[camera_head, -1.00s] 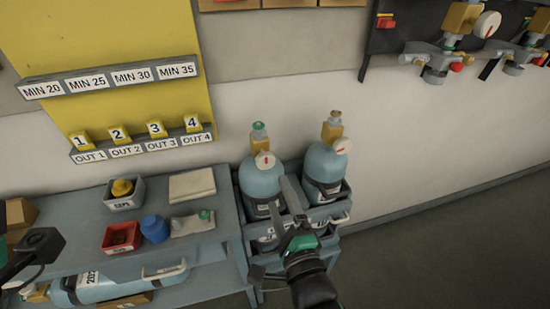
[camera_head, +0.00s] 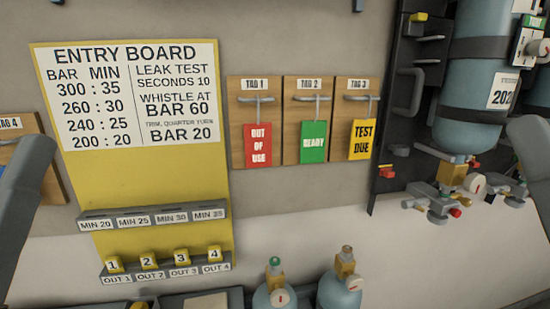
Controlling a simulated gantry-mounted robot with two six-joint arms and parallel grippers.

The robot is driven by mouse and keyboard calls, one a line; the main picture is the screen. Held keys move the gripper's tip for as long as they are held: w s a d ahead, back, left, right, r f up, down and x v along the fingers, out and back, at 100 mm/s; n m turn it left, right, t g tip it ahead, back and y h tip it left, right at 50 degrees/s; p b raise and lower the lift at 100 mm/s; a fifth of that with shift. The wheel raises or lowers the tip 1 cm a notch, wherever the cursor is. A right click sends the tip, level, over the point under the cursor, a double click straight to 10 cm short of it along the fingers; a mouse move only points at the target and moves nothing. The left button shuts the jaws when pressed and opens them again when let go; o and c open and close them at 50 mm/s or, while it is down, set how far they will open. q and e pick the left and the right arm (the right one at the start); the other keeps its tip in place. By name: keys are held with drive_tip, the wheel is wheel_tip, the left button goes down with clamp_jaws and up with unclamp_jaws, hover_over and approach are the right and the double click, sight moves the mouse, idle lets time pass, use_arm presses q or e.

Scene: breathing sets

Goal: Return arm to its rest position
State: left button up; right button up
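Neither gripper shows in the head view. A grey link of my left arm (camera_head: 28,190) crosses the left edge, in front of a tag board. A grey link of my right arm (camera_head: 535,160) shows at the right edge, in front of the wall rack. Both hands are out of the picture, so their fingers are hidden. Two blue cylinders with valves, a left one (camera_head: 275,298) and a right one (camera_head: 340,292), show only their tops at the bottom edge.
A yellow entry board (camera_head: 150,190) hangs on the wall with numbered yellow tokens on its lower ledge. Tag boards carry a red tag (camera_head: 258,145), a green tag (camera_head: 313,142) and a yellow tag (camera_head: 362,139). A large cylinder (camera_head: 475,80) is strapped to the right rack.

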wheel_tip(320, 180, up, 38)
drive_tip(key=n+p, duration=0.5)
drive_tip(key=p, duration=3.3)
drive_tip(key=shift+a+f+y, duration=0.2)
drive_tip(key=shift+y, duration=0.1)
